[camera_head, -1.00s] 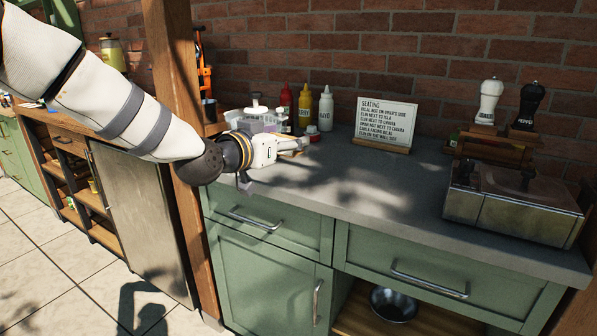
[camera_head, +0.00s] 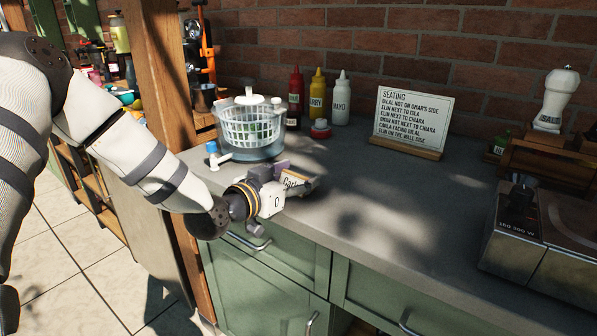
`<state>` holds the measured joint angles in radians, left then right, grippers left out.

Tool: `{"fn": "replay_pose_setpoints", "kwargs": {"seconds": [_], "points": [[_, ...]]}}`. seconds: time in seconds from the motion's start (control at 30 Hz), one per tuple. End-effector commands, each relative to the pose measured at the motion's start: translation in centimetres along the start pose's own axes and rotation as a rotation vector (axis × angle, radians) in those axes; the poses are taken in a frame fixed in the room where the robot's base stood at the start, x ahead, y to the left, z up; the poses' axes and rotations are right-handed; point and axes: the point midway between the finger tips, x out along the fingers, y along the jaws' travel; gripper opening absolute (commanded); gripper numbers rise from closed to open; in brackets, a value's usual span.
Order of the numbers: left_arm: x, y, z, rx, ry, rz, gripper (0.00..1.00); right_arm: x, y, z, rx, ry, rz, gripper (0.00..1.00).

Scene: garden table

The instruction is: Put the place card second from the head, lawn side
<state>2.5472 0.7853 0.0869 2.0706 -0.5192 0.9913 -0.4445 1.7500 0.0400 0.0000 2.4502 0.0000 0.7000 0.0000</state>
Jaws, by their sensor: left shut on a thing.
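My left gripper (camera_head: 285,188) is shut on a small pale place card (camera_head: 293,182) with dark lettering that seems to begin "Carl"; the rest of the name is hard to read. The gripper holds it near the front edge of the grey counter (camera_head: 350,200); I cannot tell whether it touches the top. A white seating sign (camera_head: 412,118) stands in a wooden base at the back. It lists seating rules, among them Carla facing Bilal and Elin on the wall side. My right gripper is not in view. No dining table or seats show.
A salad spinner (camera_head: 250,125) stands behind my left gripper, with a blue-capped item (camera_head: 212,154) beside it. Red, yellow and white bottles (camera_head: 341,100) stand by the wall. A metal appliance (camera_head: 545,235) and a white mill (camera_head: 555,98) are at right. The middle counter is clear.

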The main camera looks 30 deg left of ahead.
Motion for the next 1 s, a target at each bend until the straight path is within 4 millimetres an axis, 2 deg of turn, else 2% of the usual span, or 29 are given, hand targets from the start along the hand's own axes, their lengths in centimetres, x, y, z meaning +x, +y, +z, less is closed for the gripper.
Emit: {"fn": "replay_pose_setpoints", "kwargs": {"seconds": [0.17,0.2,0.3,0.57,0.7,0.77,1.0], "points": [[0.1,0.0,0.3,0.0,-0.001,0.0,0.34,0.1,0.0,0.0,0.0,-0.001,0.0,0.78],[0.1,0.0,0.3,0.0,-0.001,0.001,0.6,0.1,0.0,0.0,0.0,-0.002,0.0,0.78],[0.1,0.0,0.3,0.0,0.0,0.0,0.78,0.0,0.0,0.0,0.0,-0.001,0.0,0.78],[0.1,0.0,0.2,0.0,0.001,0.0,0.78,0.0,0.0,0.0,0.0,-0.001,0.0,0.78],[0.2,0.0,0.7,-0.003,-0.003,-0.001,0.78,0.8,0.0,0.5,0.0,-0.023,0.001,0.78],[-0.9,0.0,0.1,-0.001,0.001,0.0,0.78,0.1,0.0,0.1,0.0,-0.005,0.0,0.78],[-6.5,0.1,-0.8,0.0,0.014,-0.001,0.78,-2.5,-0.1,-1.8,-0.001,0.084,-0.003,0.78]]}}
